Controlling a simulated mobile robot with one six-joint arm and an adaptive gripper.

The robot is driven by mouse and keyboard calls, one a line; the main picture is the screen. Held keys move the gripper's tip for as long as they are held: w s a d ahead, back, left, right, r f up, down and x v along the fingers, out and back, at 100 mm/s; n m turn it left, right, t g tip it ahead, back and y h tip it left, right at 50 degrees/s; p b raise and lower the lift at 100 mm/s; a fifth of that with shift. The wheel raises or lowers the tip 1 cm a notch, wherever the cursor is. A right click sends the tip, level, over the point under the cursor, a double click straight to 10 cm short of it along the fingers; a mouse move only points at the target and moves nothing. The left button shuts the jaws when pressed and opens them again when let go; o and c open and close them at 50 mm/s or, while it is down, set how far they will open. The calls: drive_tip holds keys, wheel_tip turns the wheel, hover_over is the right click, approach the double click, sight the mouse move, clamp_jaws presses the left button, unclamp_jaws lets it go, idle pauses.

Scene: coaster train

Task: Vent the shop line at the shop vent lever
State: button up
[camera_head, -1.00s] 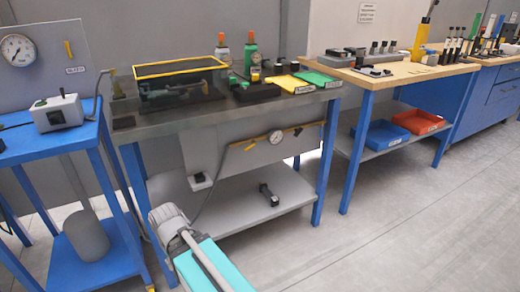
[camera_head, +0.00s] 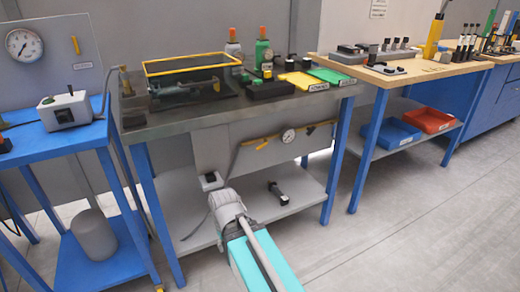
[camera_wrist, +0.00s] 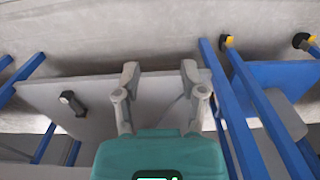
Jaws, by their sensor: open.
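A yellow lever (camera_head: 76,45) stands upright on the grey panel at the far left, beside a round gauge (camera_head: 24,44). A small label (camera_head: 83,66) below it is too small to read. Other yellow handles (camera_head: 262,145) lie near a second gauge (camera_head: 289,136) on the grey panel under the middle bench. I cannot tell which is the shop vent lever. My gripper (camera_wrist: 159,68) is open and empty in the wrist view, over the middle bench's lower shelf area. Its fingertips do not show clearly in the head view, and no lever shows between them.
A blue stand (camera_head: 50,143) with a grey switch box (camera_head: 63,110) is at left. The metal bench (camera_head: 190,119) holds a yellow-rimmed tray (camera_head: 188,66) and bottles. A dark fitting (camera_head: 278,193) lies on its lower shelf (camera_head: 300,197). The floor at front right is clear.

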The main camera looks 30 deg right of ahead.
drive_tip(key=shift+d, duration=0.15)
drive_tip(key=w+d+r+t+y+b, duration=0.2)
drive_tip(key=w+d+r+y, duration=0.2)
drive_tip(key=w+d+y, duration=0.85)
drive_tip(key=w+d+r+t+y, duration=0.1)
drive_tip(key=w+d+r+t, duration=0.1)
drive_tip(key=d, duration=0.5)
drive_tip(key=w+d+r+n+t+y+b, duration=0.1)
drive_tip(key=w+d+r+t, duration=0.1)
drive_tip(key=d+r, duration=0.3)
drive_tip(key=w+d+r+n+t+y, duration=0.1)
drive_tip(key=d+r, duration=0.3)
drive_tip(key=d, duration=0.6)
drive_tip(key=shift+w+t+b, duration=0.3)
drive_tip(key=shift+w+t, duration=0.45)
drive_tip(key=shift+t, duration=0.15)
drive_tip(key=shift+a, duration=0.2)
